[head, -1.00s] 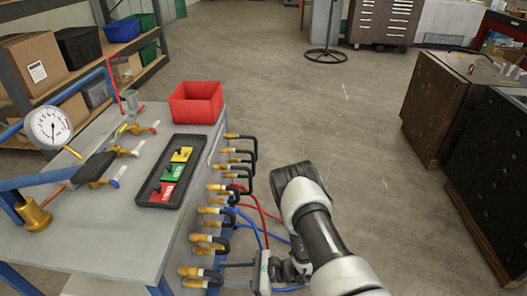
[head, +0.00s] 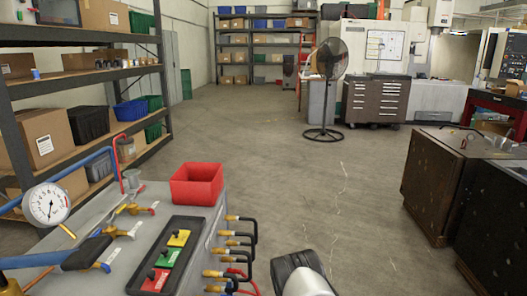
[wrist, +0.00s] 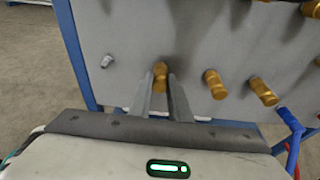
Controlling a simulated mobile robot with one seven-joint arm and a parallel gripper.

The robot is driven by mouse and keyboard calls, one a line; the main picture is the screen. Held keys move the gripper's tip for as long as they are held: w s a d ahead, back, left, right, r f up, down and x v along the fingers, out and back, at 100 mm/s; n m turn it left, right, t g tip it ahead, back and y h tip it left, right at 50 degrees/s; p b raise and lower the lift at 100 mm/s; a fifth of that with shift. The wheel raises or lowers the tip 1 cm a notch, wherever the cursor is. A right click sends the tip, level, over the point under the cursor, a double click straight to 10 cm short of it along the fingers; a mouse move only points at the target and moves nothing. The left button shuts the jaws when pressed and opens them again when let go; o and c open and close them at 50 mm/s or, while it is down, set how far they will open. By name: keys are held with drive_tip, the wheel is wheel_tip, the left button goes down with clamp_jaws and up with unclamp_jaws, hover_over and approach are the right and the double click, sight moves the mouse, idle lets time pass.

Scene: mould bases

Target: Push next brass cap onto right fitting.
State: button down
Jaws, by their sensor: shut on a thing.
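My gripper (wrist: 162,80) is shut on a brass cap (wrist: 159,71), held between its two fingertips close to the grey panel (wrist: 190,35). I cannot tell whether this cap is seated on a fitting. A small bare silver stub (wrist: 107,61) sticks out of the panel to the left of the fingers in the wrist view. Several other brass pieces stand on the panel to the right, including one just right of the fingers (wrist: 215,84) and another beyond it (wrist: 263,90). In the head view brass fittings with black hoses (head: 240,218) line the bench side; my gripper is below that picture.
A blue hose (wrist: 288,118) hangs at the right in the wrist view. The bench top holds a red bin (head: 197,184), a black tray with coloured blocks (head: 166,258) and a gauge (head: 46,204). Dark crates (head: 440,185) stand right; open floor lies between.

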drive_tip(key=shift+f+v, duration=0.2)
drive_tip(key=shift+v, duration=0.6)
drive_tip(key=shift+f+v, duration=0.2)
drive_tip(key=shift+v, duration=0.6)
drive_tip(key=shift+f+v, duration=0.2)
drive_tip(key=shift+v, duration=0.65)
drive_tip(key=shift+d+b, duration=0.25)
drive_tip(key=shift+b, duration=0.05)
drive_tip(key=shift+f+b+v, duration=0.15)
drive_tip(key=shift+f+v, duration=0.05)
drive_tip(key=shift+v, duration=0.75)
drive_tip(key=shift+f+b+v, duration=0.2)
drive_tip(key=shift+f+v, duration=0.05)
drive_tip(key=shift+v, duration=0.65)
drive_tip(key=shift+f+b+v, duration=0.15)
drive_tip(key=shift+f+v, duration=0.05)
drive_tip(key=shift+v, duration=0.75)
drive_tip(key=shift+d, duration=0.15)
